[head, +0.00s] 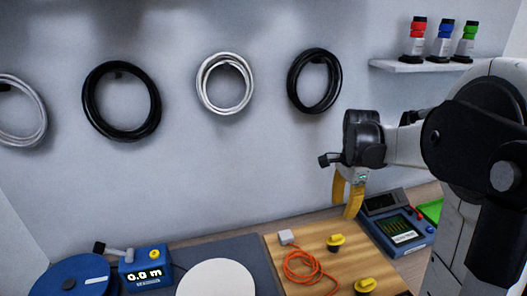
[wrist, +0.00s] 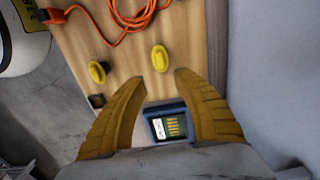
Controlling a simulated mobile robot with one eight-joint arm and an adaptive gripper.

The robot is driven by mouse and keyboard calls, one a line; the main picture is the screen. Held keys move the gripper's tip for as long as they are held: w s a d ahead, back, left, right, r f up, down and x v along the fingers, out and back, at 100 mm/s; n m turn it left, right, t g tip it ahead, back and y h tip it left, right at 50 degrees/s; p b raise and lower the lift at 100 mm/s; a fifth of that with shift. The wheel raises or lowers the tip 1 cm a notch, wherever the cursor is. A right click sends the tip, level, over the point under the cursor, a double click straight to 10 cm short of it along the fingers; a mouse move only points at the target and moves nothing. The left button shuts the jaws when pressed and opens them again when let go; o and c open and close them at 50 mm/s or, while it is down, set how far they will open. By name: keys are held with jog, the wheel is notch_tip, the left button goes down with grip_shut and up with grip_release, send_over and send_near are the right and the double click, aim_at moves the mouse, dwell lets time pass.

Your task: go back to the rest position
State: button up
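My gripper (head: 346,203) hangs in the air above the back right of the workbench, with its yellow fingers pointing down. In the wrist view my gripper (wrist: 161,78) has its two fingers spread apart with nothing held between them; it is open. A blue device with a screen (head: 397,232) stands below and to the right of the fingers in the head view. In the wrist view a blue-framed device (wrist: 168,124) shows in the gap between the fingers, beyond them.
A wooden board (head: 300,253) carries an orange cable (head: 298,267) and yellow knobs (head: 336,242). A blue meter (head: 147,274) and a white disc (head: 217,280) lie left. Cable coils (head: 122,101) hang on the wall. A shelf (head: 420,66) holds small cylinders.

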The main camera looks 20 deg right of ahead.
jog(key=s+a+r+n+t, duration=0.2)
jog(key=s+a+n, duration=0.4)
jog(key=a+n, duration=0.3)
jog(key=s+a+r+n+t, duration=0.2)
jog(key=s+a+n+t, duration=0.3)
jog(key=a+n, duration=0.4)
jog(key=a, duration=0.5)
jog(key=shift+s+n, duration=0.35)
jog(key=shift+n, duration=0.05)
